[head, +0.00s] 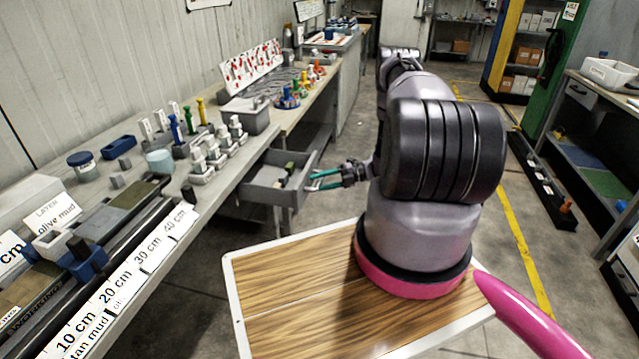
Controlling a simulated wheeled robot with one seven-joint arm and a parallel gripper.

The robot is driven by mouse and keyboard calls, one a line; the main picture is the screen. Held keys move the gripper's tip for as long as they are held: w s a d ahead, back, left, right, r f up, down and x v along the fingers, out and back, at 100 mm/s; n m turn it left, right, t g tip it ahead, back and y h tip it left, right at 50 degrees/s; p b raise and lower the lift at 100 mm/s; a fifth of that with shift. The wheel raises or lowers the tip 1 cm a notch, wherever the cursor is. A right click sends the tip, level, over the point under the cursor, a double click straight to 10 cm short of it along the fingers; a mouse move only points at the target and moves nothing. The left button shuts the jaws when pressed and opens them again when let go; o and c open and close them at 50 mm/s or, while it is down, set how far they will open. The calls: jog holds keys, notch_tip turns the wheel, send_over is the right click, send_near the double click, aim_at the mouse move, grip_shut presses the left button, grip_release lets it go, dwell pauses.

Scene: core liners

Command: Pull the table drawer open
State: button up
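The table drawer (268,192) is a grey open-topped box under the long workbench at left. It stands out from the bench front, with a few small dark and pale items inside. My gripper (316,180) has teal fingers and is at the drawer's front panel, on its right side in the head view. The fingertips meet or nearly meet the panel. A handle cannot be made out there, and the view is too small to tell whether the fingers are closed on one.
The workbench (215,185) holds bottles, small stands, a grey bin (245,115) and a core tray with length labels. Grey floor lies open beyond the drawer. A shelf unit (520,50) and another bench (610,120) stand at right.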

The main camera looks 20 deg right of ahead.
jog(key=v, duration=1)
jog(key=shift+d, duration=0.4)
jog(key=shift+s+r, duration=0.1)
